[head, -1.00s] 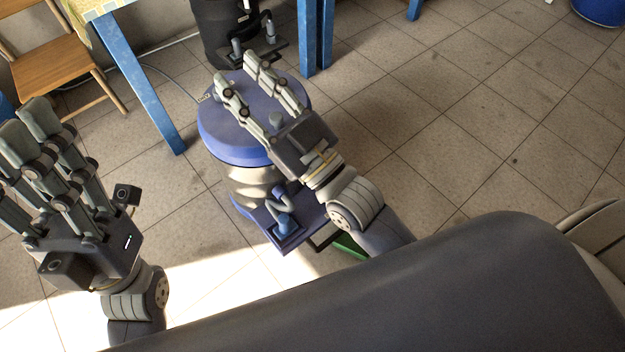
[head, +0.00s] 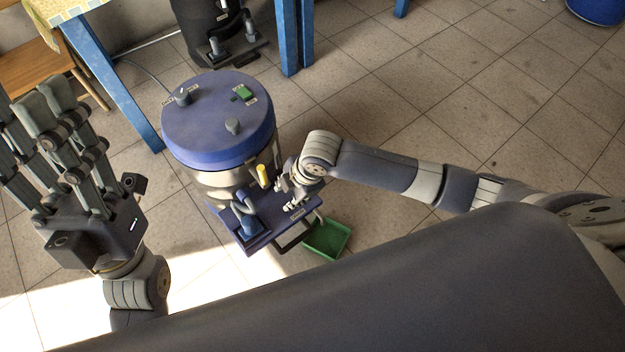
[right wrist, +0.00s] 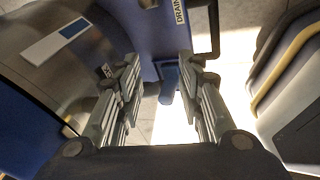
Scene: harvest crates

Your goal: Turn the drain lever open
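The machine (head: 215,150) has a blue round lid, a metal body and a blue lower platform. A short yellow handle (head: 263,176) stands upright at its near right side, beside my right gripper (head: 290,190); I cannot tell if it is the drain lever. A blue fitting with a grey pipe (head: 245,226) is on the platform. In the right wrist view, the DRAIN label (right wrist: 180,12) shows at the top, and a blue part (right wrist: 169,80) lies beyond the open, empty fingers of my right gripper (right wrist: 160,62). My left gripper (head: 45,100) is open and empty, at the left.
A green tray (head: 327,240) is on the floor right of the platform. A table with blue legs (head: 110,85), a wooden chair (head: 40,75) and a black machine (head: 205,30) stand behind.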

